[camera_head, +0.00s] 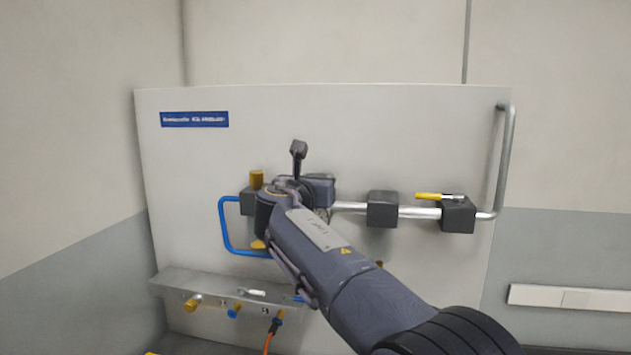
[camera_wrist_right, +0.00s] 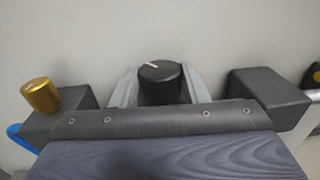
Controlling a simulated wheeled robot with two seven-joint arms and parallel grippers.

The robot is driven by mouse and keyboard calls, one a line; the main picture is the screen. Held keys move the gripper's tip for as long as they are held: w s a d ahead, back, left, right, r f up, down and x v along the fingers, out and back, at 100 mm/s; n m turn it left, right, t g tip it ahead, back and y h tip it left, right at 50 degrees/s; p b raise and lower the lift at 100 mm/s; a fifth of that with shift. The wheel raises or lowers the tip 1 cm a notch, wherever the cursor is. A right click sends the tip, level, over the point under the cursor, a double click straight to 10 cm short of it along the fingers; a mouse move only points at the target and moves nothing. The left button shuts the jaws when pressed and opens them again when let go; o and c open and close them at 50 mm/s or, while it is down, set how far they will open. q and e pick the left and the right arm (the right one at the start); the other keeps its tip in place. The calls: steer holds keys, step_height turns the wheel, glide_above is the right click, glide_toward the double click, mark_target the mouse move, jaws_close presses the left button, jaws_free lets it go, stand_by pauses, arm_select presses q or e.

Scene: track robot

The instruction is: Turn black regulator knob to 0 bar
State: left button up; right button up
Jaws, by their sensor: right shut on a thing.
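The black regulator knob (camera_wrist_right: 160,84) is in the middle of the right wrist view, with a white pointer line on its top that slants to the left. My right gripper (camera_wrist_right: 158,88) has one grey finger on each side of the knob and is shut on it. In the head view my right arm comes in from the lower right and reaches the panel (camera_head: 350,125), hiding the knob and most of the fingers. No scale or pressure reading is legible. My left gripper is not in view.
A gold knob (camera_head: 257,179) on a black block sits left of my wrist, with a blue tube (camera_head: 224,228) beside it. To the right are a black block (camera_head: 382,209), a yellow-handled valve (camera_head: 440,196) and a metal pipe (camera_head: 508,150). A ledge (camera_head: 215,287) with fittings lies below.

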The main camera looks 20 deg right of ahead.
steer(key=shift+y, duration=0.3)
steer(key=shift+s+d+n+t+y+b, duration=0.2)
steer(key=shift+n+t+y+b, duration=0.2)
steer(key=shift+n+t+y, duration=0.2)
steer(key=shift+d+n+t+y, duration=0.15)
steer(key=shift+n+t+y, duration=0.45)
steer(key=shift+n+y, duration=0.3)
steer(key=y, duration=0.1)
steer(key=n+t+y, duration=0.1)
steer(key=shift+d+r+n+y+p, duration=0.15)
steer(key=shift+n+y+p, duration=0.15)
steer(key=shift+y+p, duration=0.1)
steer(key=n+y+p, duration=0.1)
steer(key=y, duration=0.1)
steer(key=n+y+p, duration=0.1)
steer(key=y, duration=0.1)
steer(key=shift+d+r+n+t+p, duration=0.2)
steer(key=shift+n+t+p, duration=0.1)
steer(key=shift+t+p, duration=0.1)
steer(key=n+y, duration=0.1)
steer(key=y, duration=0.1)
steer(key=shift+d+f+n+y, duration=0.1)
steer(key=shift+f+n+y, duration=0.05)
steer(key=shift+n+y, duration=0.25)
steer(key=shift+f+n+y, duration=0.1)
steer(key=shift+n+y, duration=0.6)
steer(key=shift+y, duration=0.4)
steer(key=shift+n+g+y, duration=0.5)
steer(key=shift+n+y, duration=0.3)
steer(key=shift+y, duration=0.4)
